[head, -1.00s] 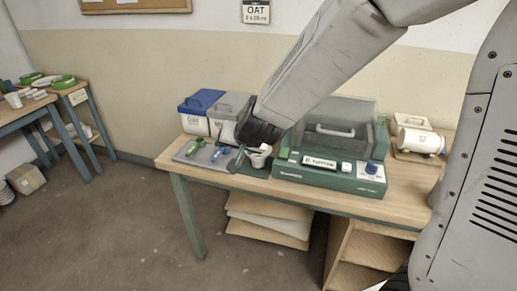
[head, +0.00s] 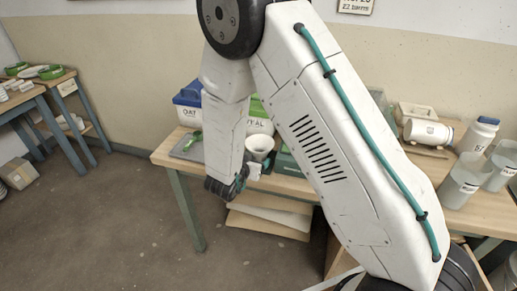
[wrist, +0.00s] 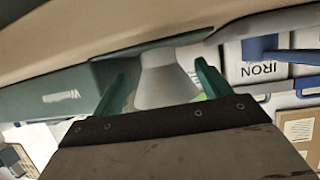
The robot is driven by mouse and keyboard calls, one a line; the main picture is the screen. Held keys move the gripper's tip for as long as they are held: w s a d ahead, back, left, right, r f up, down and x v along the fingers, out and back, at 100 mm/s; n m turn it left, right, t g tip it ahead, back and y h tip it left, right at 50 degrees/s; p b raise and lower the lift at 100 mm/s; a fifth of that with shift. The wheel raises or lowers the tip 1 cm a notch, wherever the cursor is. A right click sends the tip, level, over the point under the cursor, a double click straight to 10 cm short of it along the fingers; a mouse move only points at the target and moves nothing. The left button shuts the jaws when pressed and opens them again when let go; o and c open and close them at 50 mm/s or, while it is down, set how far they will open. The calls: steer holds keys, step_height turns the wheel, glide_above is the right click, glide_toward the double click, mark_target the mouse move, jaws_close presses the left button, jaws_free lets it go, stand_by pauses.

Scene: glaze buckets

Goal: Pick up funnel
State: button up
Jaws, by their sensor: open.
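A pale, cone-shaped funnel (wrist: 165,84) shows in the wrist view, its narrower end toward the top of the picture and its wide part toward my gripper. My gripper (wrist: 161,72) is open, with one teal finger on each side of the funnel in the picture. I cannot tell whether either finger touches it. In the head view the funnel (head: 260,144) appears as a whitish cone at the table's front, just right of my forearm. My fingers are mostly hidden there behind the dark wrist.
A blue-lidded bin (head: 187,100) stands at the back of the wooden table (head: 166,152). My arm hides much of the green case.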

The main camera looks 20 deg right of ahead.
mark_target(256, 156)
steer(key=x, duration=0.4)
steer(key=shift+d, duration=0.2)
steer(key=c, duration=1.2)
steer(key=shift+o, duration=0.2)
steer(key=shift+r, duration=0.1)
